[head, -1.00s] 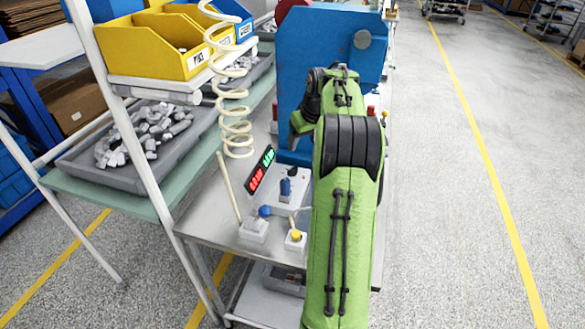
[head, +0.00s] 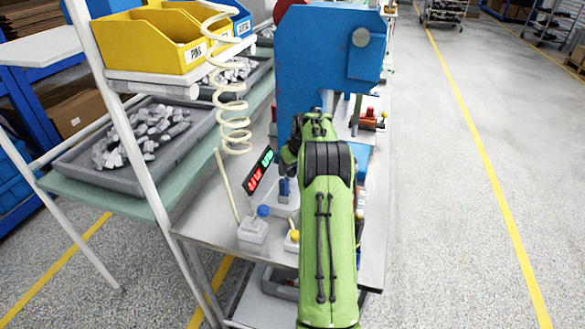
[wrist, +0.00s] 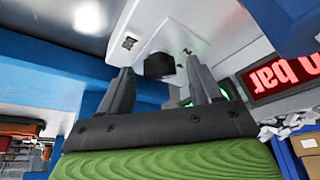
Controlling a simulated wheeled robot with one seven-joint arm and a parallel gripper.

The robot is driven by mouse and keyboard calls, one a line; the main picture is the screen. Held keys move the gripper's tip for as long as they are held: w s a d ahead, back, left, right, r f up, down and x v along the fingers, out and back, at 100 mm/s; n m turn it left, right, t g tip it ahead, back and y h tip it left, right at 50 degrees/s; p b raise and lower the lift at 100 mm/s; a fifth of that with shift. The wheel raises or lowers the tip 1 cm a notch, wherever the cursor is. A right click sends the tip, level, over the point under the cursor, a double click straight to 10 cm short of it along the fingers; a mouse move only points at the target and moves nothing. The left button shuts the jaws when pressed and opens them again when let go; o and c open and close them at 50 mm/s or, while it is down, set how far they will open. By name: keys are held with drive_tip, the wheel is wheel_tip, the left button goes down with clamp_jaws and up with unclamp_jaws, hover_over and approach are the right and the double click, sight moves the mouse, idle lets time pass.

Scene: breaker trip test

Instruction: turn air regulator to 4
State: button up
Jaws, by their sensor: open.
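No contact is clear. The red "bar" readout (wrist: 280,76) is at right.
A large blue machine (head: 325,60) rises behind. A coiled cream hose (head: 233,125) hangs left, beside the shelf post.

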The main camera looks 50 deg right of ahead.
drive_tip(key=c, duration=1)
drive_tip(key=shift+c, duration=0.2)
drive_tip(key=shift+a+m, duration=0.1)
drive_tip(key=shift+m, duration=0.2)
drive_tip(key=m, duration=0.2)
drive_tip(key=m+g+h+p, duration=0.1)
drive_tip(key=m, duration=0.1)
drive_tip(key=shift+w+a+r+h, duration=0.1)
drive_tip(key=shift+h, duration=0.2)
drive_tip(key=shift+m+g+h+p, duration=0.4)
drive_tip(key=shift+m+g+p, duration=0.3)
drive_tip(key=shift+m, duration=1.3)
drive_tip(key=o, duration=1)
drive_tip(key=shift+o, duration=0.2)
